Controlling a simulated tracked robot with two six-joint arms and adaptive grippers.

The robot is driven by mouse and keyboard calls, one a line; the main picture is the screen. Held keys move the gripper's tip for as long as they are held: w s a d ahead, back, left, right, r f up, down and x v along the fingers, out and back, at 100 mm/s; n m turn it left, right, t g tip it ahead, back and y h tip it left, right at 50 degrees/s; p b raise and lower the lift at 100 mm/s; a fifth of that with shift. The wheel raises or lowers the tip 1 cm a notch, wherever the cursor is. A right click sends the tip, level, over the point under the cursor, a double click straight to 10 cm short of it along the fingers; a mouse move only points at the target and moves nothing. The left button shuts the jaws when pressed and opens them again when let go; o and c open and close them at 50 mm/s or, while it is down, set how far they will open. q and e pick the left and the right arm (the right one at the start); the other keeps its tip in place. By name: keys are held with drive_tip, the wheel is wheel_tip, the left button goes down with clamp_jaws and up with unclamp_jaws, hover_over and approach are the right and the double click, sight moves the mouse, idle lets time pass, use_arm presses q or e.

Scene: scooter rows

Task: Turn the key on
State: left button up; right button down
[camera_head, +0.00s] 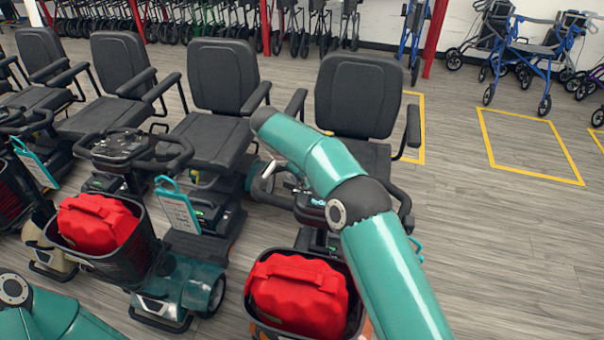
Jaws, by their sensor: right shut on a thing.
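My right arm reaches in from the lower right, bends up and left, and leads down over the console (310,205) of the front right scooter. My right gripper (287,184) is small and partly hidden behind the arm at the console's left side. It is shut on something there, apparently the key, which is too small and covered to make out. My left arm shows only at the bottom left corner; its gripper is out of the frame.
The scooter has a black seat (357,95) and a front basket with a red bag (298,296). A second scooter with a red bag (97,222) stands left. More scooters stand further left. Walkers (535,55) stand at the back right.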

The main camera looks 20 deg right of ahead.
drive_tip(key=shift+w+a+r, duration=0.1)
drive_tip(key=shift+r, duration=0.05)
drive_tip(key=c, duration=1.1)
unclamp_jaws()
drive_tip(key=v, duration=0.7)
drive_tip(key=shift+a, duration=0.1)
